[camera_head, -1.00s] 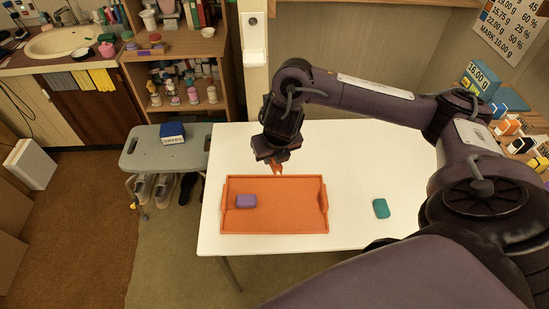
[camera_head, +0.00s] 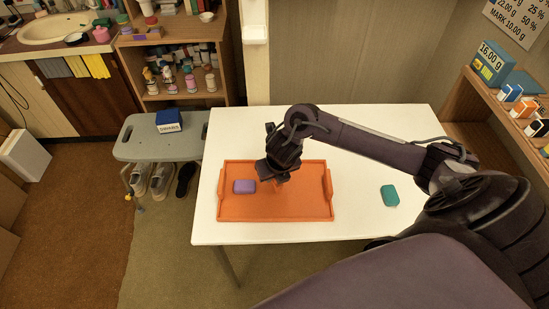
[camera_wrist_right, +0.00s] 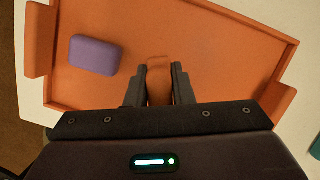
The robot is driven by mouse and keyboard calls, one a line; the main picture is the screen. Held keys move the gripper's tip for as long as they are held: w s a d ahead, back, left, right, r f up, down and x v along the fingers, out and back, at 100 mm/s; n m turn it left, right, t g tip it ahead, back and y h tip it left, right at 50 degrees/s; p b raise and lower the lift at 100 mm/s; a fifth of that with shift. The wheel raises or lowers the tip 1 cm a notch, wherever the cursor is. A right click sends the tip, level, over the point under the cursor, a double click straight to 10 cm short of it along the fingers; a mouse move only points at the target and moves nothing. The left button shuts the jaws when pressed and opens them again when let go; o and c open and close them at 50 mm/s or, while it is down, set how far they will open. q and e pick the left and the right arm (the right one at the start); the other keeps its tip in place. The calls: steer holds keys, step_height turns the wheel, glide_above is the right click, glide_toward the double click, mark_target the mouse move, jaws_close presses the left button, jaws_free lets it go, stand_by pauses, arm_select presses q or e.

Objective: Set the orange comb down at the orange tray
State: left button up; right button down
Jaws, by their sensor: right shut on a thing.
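The orange tray (camera_head: 300,205) lies on the white table, and its base fills most of the right wrist view (camera_wrist_right: 225,55). My right gripper (camera_head: 275,180) is over the middle of the tray, pointing down. In the right wrist view its fingers (camera_wrist_right: 159,85) are shut on the orange comb (camera_wrist_right: 159,80). The comb is mostly hidden under the gripper in the head view. I cannot tell whether it touches the tray base. My left gripper is not in view.
A purple box-like block (camera_head: 244,186) lies in the tray, left of my right gripper. A teal block (camera_head: 390,195) lies on the white table (camera_head: 365,130) right of the tray. A grey stool (camera_head: 140,145) with a blue box (camera_head: 169,122) stands to the left.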

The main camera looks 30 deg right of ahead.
mark_target(280, 186)
steer(key=shift+f, duration=1.4)
steer(key=c, duration=1.3)
jaws_free()
steer(key=shift+f, duration=0.1)
steer(key=shift+o, duration=0.2)
steer(key=shift+r, duration=0.25)
steer(key=p+v, duration=0.2)
steer(key=v, duration=0.8)
steer(key=shift+r, duration=0.45)
steer(key=shift+s+r+p, duration=0.3)
steer(key=shift+r+p, duration=0.1)
steer(key=shift+r, duration=0.05)
